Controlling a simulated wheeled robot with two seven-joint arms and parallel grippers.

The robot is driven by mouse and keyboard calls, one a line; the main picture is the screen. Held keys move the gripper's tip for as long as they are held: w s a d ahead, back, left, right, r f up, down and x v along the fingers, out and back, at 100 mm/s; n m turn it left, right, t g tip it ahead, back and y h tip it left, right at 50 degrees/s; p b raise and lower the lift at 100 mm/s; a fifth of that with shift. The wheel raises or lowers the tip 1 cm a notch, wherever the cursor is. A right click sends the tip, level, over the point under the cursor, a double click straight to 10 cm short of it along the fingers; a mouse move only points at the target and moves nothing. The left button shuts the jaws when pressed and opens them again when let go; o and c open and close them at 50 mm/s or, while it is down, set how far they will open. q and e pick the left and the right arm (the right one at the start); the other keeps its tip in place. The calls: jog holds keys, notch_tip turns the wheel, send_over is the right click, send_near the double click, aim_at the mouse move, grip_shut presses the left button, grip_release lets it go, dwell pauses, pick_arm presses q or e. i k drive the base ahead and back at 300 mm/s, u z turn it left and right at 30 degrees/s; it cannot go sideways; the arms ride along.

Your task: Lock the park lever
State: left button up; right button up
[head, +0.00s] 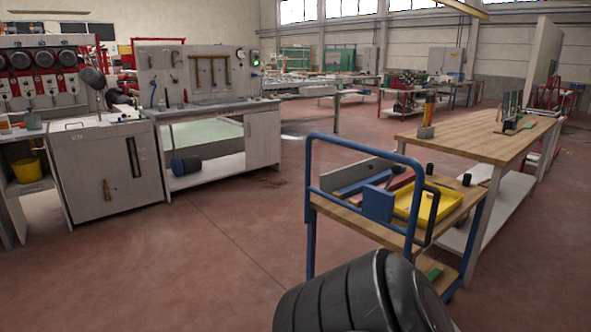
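No part that I can surely tell as the park lever shows in the head view. A small brass-coloured handle-like piece (107,190) sits low on the front of a grey cabinet (82,180) at the left. A dark upright slot (133,157) is to its right on the same front. Whether either belongs to the park lever I cannot tell. Neither of my grippers is in view. A dark, ribbed, rounded part of my own arm fills the bottom middle, with no fingers showing.
A blue-framed cart (309,210) with a yellow tray (425,203) stands right of centre, close to a long wooden-topped table (470,140). A grey workbench (263,140) with a tool panel (196,72) stands at left. The red floor (215,235) between bench and cart is clear.

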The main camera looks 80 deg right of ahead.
aim_at(396, 169)
jog(key=i, duration=0.3)
jog(key=z, duration=4.7)
jog(key=i, duration=2.45)
jog(key=u, duration=3.45)
